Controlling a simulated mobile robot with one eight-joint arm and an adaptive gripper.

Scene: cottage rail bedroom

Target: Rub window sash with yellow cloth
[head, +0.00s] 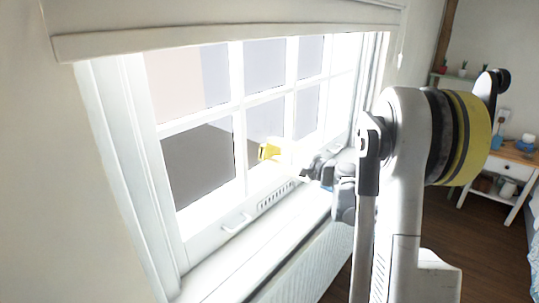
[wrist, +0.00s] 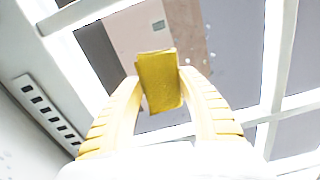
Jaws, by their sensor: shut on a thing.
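The yellow cloth (wrist: 160,80) is a small folded pad pinched between the two yellow fingers of my gripper (wrist: 160,92) in the wrist view. In the head view, my gripper (head: 271,151) is a small yellow shape in front of the lower part of the window. The white window sash (head: 240,152) has several panes divided by bars. In the wrist view, sash bars (wrist: 272,60) show behind and to the right of the cloth. I cannot tell whether the cloth touches the sash.
A white sill (head: 255,250) runs below the window, with a radiator (head: 310,265) under it. A vent strip (head: 275,196) and a handle (head: 236,224) sit on the lower frame. A blind (head: 220,28) hangs above. A small table (head: 508,160) stands at the far right.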

